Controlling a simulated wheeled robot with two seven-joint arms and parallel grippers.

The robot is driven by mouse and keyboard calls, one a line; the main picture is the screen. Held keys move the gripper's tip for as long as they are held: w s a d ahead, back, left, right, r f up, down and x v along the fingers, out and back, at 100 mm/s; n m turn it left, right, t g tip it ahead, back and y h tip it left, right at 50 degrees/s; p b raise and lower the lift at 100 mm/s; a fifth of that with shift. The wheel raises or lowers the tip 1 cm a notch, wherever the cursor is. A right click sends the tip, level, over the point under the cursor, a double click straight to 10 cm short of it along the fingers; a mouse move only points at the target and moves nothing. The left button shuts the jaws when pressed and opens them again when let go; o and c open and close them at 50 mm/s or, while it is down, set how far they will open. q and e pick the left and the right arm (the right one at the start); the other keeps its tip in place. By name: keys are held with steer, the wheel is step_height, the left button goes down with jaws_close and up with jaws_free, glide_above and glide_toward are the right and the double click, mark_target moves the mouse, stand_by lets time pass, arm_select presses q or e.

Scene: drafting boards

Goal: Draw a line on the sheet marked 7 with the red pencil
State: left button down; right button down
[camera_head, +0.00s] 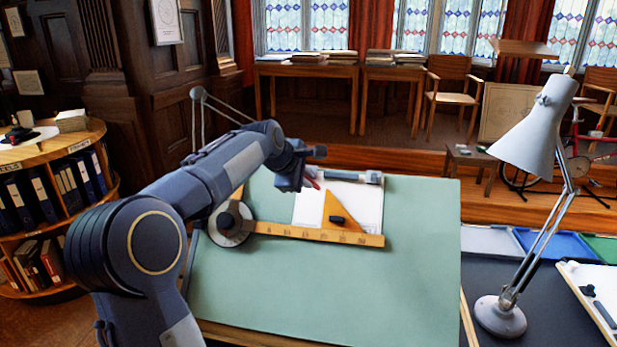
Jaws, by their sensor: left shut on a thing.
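A green drafting board (330,289) fills the middle of the view. A white sheet (368,200) lies near its top edge; no number can be read on it. My left arm reaches in from the left over the board. Its gripper (309,177) is above the left part of the sheet, seen from behind and partly hidden by the wrist. It is shut on the red pencil (313,183), of which only a short red piece shows. I cannot tell whether the tip touches the sheet. My right gripper is not in view.
A wooden straightedge (290,232) with a round head (230,224) lies across the board below the sheet. A wooden set square (348,224) with a black knob covers part of the sheet. A grey lamp (533,140) stands on the dark table at right, beside coloured trays (553,245).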

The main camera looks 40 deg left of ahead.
arm_select(q)
steer(key=s+d+f+b, duration=0.2)
steer(key=s+f+b, duration=0.1)
steer(key=f+b, duration=0.5)
steer(key=shift+s+b, duration=0.15)
steer(key=shift+b, duration=0.15)
stand_by(1.0)
steer(key=shift+w+a+f, duration=0.25)
steer(key=shift+w+f, duration=0.05)
steer(key=shift+f, duration=0.05)
stand_by(0.9)
steer(key=shift+r+p, duration=0.1)
steer(key=shift+p, duration=0.3)
steer(key=shift+w+a+r+p, duration=0.1)
steer(key=shift+w+r+p, duration=0.1)
steer(key=shift+p, duration=0.15)
steer(key=shift+w+a+r+p, duration=0.15)
steer(key=shift+w+r+p, duration=0.1)
steer(key=shift+p, duration=0.2)
steer(key=shift+w+r+p, duration=0.1)
steer(key=shift+r+p, duration=0.05)
steer(key=shift+p, duration=0.15)
